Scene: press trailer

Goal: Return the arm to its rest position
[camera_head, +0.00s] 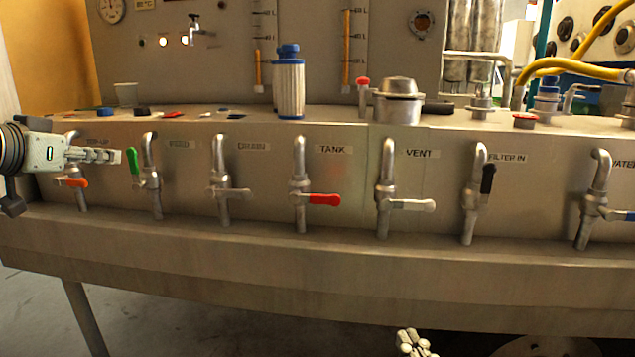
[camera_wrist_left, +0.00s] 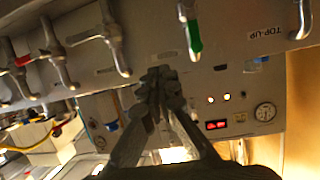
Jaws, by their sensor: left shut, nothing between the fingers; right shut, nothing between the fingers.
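My left gripper (camera_head: 118,156) comes in from the left in the head view, shut and empty. Its tips are just left of the upright green handle (camera_head: 133,161) on the second tap; I cannot tell if they touch. In the left wrist view, the shut fingers (camera_wrist_left: 158,80) show with nothing between them, and the green handle (camera_wrist_left: 194,38) is beyond them to the upper right. The orange handle (camera_head: 75,182) of the first tap is below my left gripper. My right gripper (camera_head: 415,345) shows only partly at the bottom edge, shut and empty.
A row of several taps lines the panel, including a red handle (camera_head: 324,200) under TANK and a black one (camera_head: 488,179) by FILTER IN. A ribbed filter cartridge (camera_head: 289,88) and a metal pot (camera_head: 398,104) stand on the ledge above. Open floor shows at lower left.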

